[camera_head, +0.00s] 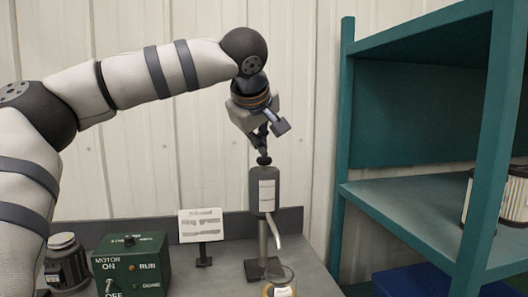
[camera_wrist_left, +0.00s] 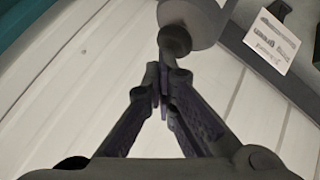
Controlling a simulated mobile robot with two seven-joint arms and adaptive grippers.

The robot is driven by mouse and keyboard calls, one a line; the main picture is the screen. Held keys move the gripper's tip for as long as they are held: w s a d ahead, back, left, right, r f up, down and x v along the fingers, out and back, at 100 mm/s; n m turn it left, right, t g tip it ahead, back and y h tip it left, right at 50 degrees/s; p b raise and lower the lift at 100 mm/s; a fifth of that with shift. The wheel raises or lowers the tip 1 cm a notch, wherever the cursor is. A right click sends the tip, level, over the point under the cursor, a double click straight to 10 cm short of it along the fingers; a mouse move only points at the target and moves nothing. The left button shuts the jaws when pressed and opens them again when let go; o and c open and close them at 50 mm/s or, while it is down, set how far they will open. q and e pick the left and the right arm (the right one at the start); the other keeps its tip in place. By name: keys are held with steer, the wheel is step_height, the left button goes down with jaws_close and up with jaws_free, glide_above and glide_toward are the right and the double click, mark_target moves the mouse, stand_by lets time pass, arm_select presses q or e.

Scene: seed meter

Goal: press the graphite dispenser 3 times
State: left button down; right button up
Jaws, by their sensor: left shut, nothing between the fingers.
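The graphite dispenser (camera_head: 264,190) is a dark grey body with a pale label, a black knob on top and a light spout, on a stand at the back of the bench. My left gripper (camera_head: 263,151) is shut and empty, pointing down just above the knob. In the left wrist view its closed fingertips (camera_wrist_left: 165,68) are close to the dispenser's round knob (camera_wrist_left: 174,40); I cannot tell whether they touch. My right gripper is not in view.
A small sign (camera_head: 201,226) stands left of the dispenser. A green motor switch box (camera_head: 131,266) and a grey motor (camera_head: 66,262) are further left. A teal shelf (camera_head: 420,205) rises on the right, holding pleated filters (camera_head: 514,196). A corrugated wall is behind.

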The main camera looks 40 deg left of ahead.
arm_select(q)
steer(key=shift+f, duration=0.1)
steer(key=shift+r, duration=1.35)
steer(key=shift+w+r, duration=0.1)
steer(key=shift+r, duration=2.4)
